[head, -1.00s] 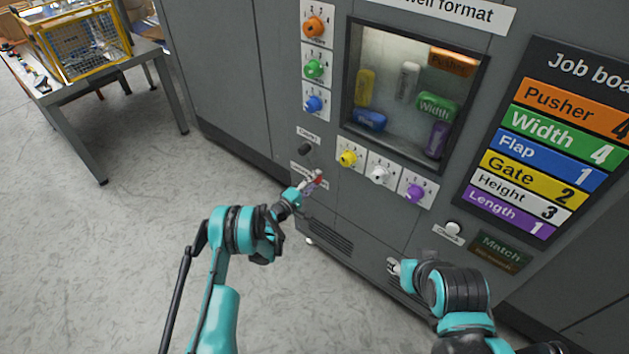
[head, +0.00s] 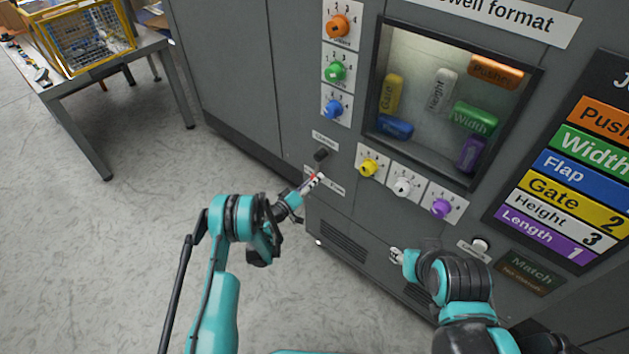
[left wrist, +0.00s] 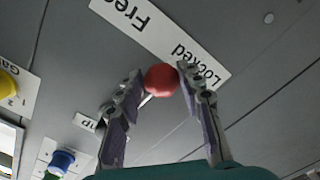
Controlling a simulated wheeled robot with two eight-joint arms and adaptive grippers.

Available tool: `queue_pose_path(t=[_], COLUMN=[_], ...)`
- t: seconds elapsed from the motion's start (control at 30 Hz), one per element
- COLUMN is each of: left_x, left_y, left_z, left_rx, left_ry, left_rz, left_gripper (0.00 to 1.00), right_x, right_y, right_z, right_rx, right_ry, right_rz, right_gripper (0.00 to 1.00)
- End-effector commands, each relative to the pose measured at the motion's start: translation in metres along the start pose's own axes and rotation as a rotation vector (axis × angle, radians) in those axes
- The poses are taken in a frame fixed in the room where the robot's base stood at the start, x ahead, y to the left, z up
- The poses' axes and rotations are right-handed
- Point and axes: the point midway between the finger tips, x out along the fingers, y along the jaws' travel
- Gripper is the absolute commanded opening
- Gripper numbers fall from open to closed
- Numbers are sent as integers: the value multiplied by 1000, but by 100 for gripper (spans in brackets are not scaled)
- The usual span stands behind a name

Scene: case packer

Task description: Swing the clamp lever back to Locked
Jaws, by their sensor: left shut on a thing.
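The clamp lever ends in a red ball knob, seen in the left wrist view (left wrist: 161,80) between my left fingertips. A thin pale shaft runs down from it. My left gripper (head: 313,183) is shut on this knob at the front of the grey machine. A white label (left wrist: 165,42) reads Free and Locked; the knob is beside its Locked end. In the head view the gripper partly hides the label and lever. A black round part (head: 320,155) sits just above. My right gripper (head: 396,256) is low before the machine, away from the lever; its finger gap is unclear.
Yellow (head: 368,167), white (head: 403,187) and purple (head: 441,208) dials sit right of the lever, with orange, green and blue dials above. A window (head: 440,110) shows coloured blocks. A table (head: 95,80) with a yellow cage stands at left. The floor at left is clear.

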Motion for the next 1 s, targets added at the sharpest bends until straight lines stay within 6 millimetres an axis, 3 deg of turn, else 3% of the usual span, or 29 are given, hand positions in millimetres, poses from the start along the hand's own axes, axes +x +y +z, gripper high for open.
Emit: queue_pose_path(t=[0.03,0.5,1.0], left_x=[1,1,2], left_y=[-1,-14,-15], left_z=[-9,-41,-53], left_rx=[27,389,514], left_ry=[12,12,9], left_rz=[-2,3,7], left_gripper=[0,0,0], right_x=[-1,-1,-1], right_y=[0,0,0], right_z=[0,0,0], right_rx=[0,0,0], right_ry=[0,0,0], right_rz=[0,0,0], right_gripper=[40,40,40])
